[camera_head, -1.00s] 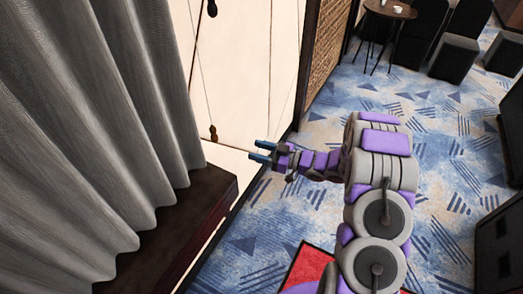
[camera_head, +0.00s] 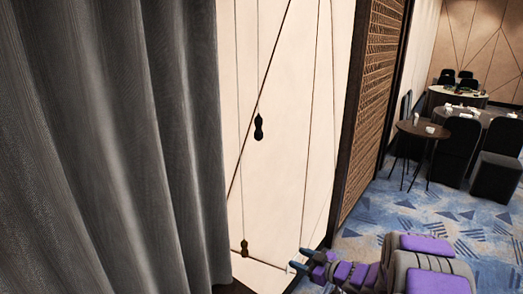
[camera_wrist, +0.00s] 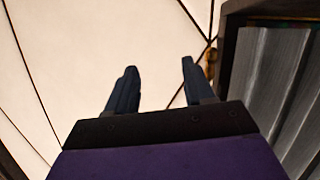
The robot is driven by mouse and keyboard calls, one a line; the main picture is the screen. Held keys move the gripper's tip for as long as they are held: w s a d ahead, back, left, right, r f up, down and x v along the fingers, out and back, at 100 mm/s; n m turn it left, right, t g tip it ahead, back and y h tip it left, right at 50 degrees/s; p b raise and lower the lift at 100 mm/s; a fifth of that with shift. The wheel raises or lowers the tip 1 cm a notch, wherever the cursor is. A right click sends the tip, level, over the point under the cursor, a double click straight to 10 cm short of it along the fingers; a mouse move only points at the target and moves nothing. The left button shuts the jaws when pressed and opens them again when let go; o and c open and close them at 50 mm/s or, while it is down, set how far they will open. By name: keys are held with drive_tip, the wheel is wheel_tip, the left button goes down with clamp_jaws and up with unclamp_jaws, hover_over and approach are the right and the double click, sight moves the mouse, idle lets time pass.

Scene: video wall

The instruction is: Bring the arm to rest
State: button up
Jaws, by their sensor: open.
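My gripper (camera_head: 304,258) is at the bottom of the head view, in front of the cream wall panel (camera_head: 290,120). Its two dark blue fingers are apart with nothing between them. My purple and grey arm runs from it to the bottom right, and its lower part is out of frame. In the wrist view my gripper (camera_wrist: 158,85) shows its two fingers spread, with the cream panel behind them. The fingers look clear of the panel, but the exact gap cannot be told.
A grey curtain (camera_head: 110,140) hangs on the left. It also shows at the right of the wrist view (camera_wrist: 280,75). A brown woven panel (camera_head: 372,100) stands right of the cream wall. A round table (camera_head: 423,130) and dark chairs (camera_head: 456,150) stand farther back on blue patterned carpet (camera_head: 400,205).

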drive_tip(key=d+r+m+h, duration=0.4)
drive_tip(key=d+r+h, duration=0.4)
drive_tip(key=d+h, duration=0.15)
drive_tip(key=s+d+r+m+g+h, duration=0.2)
drive_tip(key=s, duration=0.4)
drive_tip(key=s+d+r+m+g+h, duration=0.1)
drive_tip(key=s+r+m+h, duration=0.1)
drive_tip(key=s, duration=0.4)
drive_tip(key=s+a+m+g+y, duration=0.1)
drive_tip(key=s+a+g, duration=0.2)
drive_tip(key=s, duration=0.8)
drive_tip(key=s+a+r+m+g+y, duration=0.1)
drive_tip(key=s+a+g, duration=0.2)
drive_tip(key=s, duration=0.9)
drive_tip(key=s+a+r+m+g+y, duration=0.1)
drive_tip(key=s+a+g, duration=0.2)
drive_tip(key=s+a, duration=0.3)
drive_tip(key=s, duration=0.5)
drive_tip(key=shift+s+a, duration=0.25)
drive_tip(key=shift+r, duration=0.1)
